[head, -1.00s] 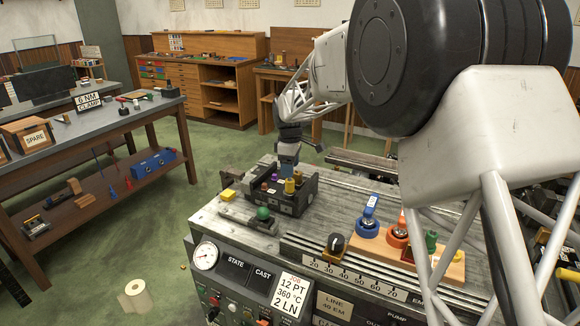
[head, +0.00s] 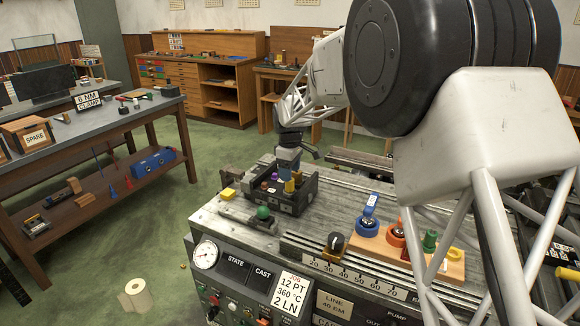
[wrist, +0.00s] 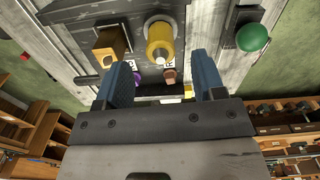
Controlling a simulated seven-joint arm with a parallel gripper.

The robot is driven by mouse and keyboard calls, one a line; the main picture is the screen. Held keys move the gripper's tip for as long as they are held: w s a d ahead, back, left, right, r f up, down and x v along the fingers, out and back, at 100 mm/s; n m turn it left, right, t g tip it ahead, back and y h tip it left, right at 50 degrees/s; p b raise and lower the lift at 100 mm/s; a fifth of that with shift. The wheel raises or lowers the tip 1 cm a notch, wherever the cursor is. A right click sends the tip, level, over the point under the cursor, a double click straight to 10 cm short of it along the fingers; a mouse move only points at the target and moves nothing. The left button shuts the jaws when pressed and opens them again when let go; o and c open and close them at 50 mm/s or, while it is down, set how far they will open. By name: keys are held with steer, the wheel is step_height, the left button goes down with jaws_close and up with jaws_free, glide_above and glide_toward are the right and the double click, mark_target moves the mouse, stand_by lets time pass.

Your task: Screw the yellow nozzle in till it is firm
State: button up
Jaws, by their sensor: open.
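In the head view my gripper (head: 288,166) hangs over the block, close to the nozzle. I cannot tell how deep the nozzle sits.
A brass square part (wrist: 110,44) and a purple knob (wrist: 137,77) sit close to the nozzle. A green ball knob (head: 263,213) stands in front of the block. A wooden rack (head: 455,270) with blue, orange, green and yellow nozzles stands right.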

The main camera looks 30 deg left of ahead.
mark_target(290, 185)
steer(key=shift+f, duration=3)
jaws_close()
steer(key=shift+c, duration=1.6)
jaws_free()
